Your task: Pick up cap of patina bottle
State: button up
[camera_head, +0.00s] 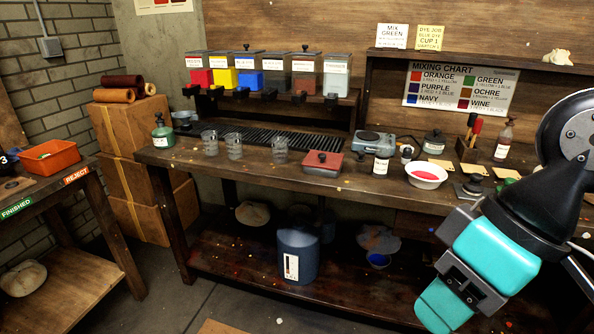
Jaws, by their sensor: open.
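A green bottle (162,134) with a pale label stands upright at the left end of the long workbench, with a narrow top (159,117). Its label is too small to read, so I cannot tell whether it is the patina bottle. Other labelled bottles stand to the right: a dark one with a white label (381,162), a dark green one (434,141) and a reddish-brown one (503,140). My gripper (465,284), teal and black, is at the lower right, in front of the bench. It is open, apart from the bottles, and I see nothing in it.
The workbench (270,172) holds glass cups (234,146), a red-topped block (322,163) and a white bowl (426,175). Colour dispensers (248,72) stand behind. A side table with an orange bin (50,158) is at the left. Floor shows between the tables.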

aim_at(360, 153)
jog(key=u, duration=0.65)
jog(key=k, duration=0.9)
jog(key=u, duration=0.75)
jog(key=i, duration=2.95)
jog(key=z, duration=0.95)
jog(key=i, duration=0.7)
jog(key=z, duration=1.5)
jog(key=i, duration=0.8)
jog(key=z, duration=0.75)
